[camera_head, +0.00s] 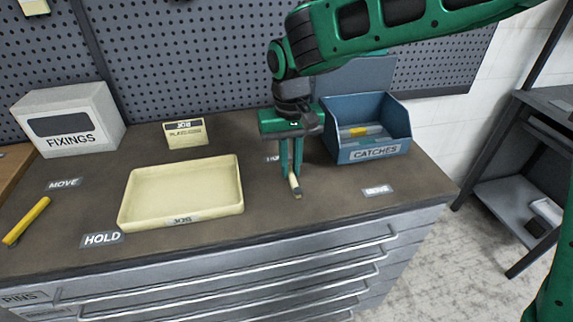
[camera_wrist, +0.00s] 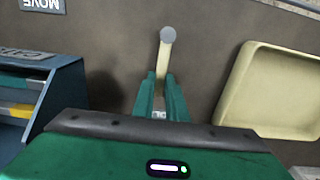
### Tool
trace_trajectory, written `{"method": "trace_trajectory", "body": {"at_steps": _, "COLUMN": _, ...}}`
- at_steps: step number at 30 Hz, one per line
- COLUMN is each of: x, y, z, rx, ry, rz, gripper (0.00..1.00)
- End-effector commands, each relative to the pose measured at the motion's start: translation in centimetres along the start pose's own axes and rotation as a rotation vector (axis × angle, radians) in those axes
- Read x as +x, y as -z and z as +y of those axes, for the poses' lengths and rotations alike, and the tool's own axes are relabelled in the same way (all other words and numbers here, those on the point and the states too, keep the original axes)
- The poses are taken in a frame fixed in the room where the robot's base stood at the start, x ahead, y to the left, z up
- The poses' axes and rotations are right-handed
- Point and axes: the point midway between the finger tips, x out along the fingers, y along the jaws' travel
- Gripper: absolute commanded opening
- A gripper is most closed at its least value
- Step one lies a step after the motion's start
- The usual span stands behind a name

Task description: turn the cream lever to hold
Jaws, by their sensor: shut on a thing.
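The cream lever (camera_head: 295,186) is on the bench top between the cream tray and the blue bin, its grey-tipped end toward the front edge. My gripper (camera_head: 291,172) reaches down from above with its fingers closed around the lever. In the wrist view the lever (camera_wrist: 165,52) sticks out beyond the fingertips of my gripper (camera_wrist: 160,82). Its base is hidden by the gripper. A partly hidden label (camera_head: 272,158), seemingly HOLD, lies behind and left of the gripper. A MOVE label (camera_head: 378,190) lies to the front right, and also shows in the wrist view (camera_wrist: 42,4).
The cream tray (camera_head: 130,205) stands left of my gripper; the blue CATCHES bin (camera_head: 375,153) stands close on the right. A yellow lever (camera_head: 27,220) lies at the far left, near another MOVE label (camera_head: 63,184) and HOLD label (camera_head: 102,239). A FIXINGS box (camera_head: 68,118) stands behind.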

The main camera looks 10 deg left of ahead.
Motion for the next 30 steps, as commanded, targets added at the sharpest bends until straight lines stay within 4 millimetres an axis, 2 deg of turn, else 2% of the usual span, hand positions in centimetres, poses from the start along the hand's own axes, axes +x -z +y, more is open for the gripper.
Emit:
{"method": "trace_trajectory", "body": {"at_steps": 3, "x": -0.1, "y": -0.2, "z": -0.4, "rx": -0.011, "ry": 0.004, "rz": -0.002, "gripper": 0.0}}
{"method": "trace_trajectory", "body": {"at_steps": 4, "x": -0.1, "y": -0.2, "z": -0.4, "rx": -0.011, "ry": 0.004, "rz": -0.003, "gripper": 0.17}}
{"method": "trace_trajectory", "body": {"at_steps": 6, "x": -0.1, "y": -0.2, "z": -0.3, "rx": -0.01, "ry": 0.004, "rz": -0.003, "gripper": 0.31}}
{"method": "trace_trajectory", "body": {"at_steps": 17, "x": -0.4, "y": -0.1, "z": 0.0, "rx": -0.003, "ry": 0.002, "rz": -0.001, "gripper": 0.31}}
{"method": "trace_trajectory", "body": {"at_steps": 23, "x": -3.1, "y": -0.1, "z": 0.0, "rx": -0.002, "ry": 0.003, "rz": 0.002, "gripper": 0.31}}
{"method": "trace_trajectory", "body": {"at_steps": 30, "x": -7.5, "y": -0.2, "z": -0.1, "rx": -0.005, "ry": 0.003, "rz": 0.0, "gripper": 0.31}}
